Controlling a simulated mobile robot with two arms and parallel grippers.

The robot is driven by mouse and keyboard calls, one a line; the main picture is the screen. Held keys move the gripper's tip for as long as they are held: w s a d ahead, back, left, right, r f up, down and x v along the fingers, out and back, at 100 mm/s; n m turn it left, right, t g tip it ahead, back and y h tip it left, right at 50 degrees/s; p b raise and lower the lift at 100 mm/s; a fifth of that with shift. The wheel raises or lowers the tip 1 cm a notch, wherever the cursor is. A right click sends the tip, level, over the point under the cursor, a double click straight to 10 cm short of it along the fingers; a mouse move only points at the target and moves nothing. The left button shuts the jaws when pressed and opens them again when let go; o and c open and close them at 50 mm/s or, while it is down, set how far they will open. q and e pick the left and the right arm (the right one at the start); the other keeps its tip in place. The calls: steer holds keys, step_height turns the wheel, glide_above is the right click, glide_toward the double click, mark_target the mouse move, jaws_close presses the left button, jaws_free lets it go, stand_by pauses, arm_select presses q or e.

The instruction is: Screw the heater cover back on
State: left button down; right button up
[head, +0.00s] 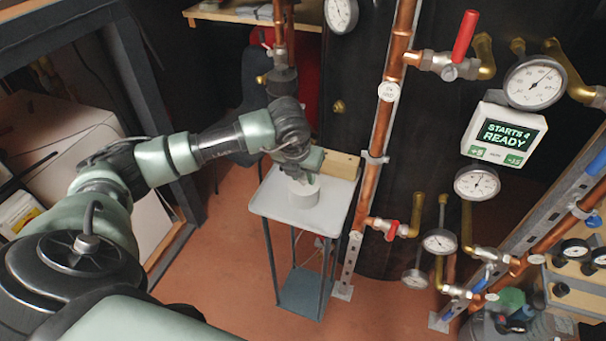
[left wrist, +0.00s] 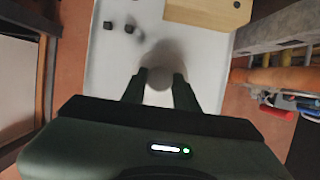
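A white round piece (head: 303,198), which looks like the heater cover, is at the small white side table under my left gripper. My left gripper (head: 304,177) points down over it at the end of the outstretched left arm. In the left wrist view, the two dark fingers (left wrist: 159,86) stand apart on either side of a pale round part (left wrist: 159,77). I cannot tell whether they press on it. I also cannot tell whether the piece rests on the table or hangs just above it. My right gripper is not in view. The heater opening cannot be made out.
A wooden block (head: 341,165) lies at the table's (head: 270,196) back edge. Two small dark cubes (left wrist: 119,27) also lie on the tabletop. Copper pipes (head: 372,185) with gauges and valves stand close to the right. A lit display reads "READY" (head: 503,134).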

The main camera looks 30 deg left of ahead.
arm_select(q)
steer(key=shift+r+p, duration=1.75)
steer(key=shift+r, duration=1.25)
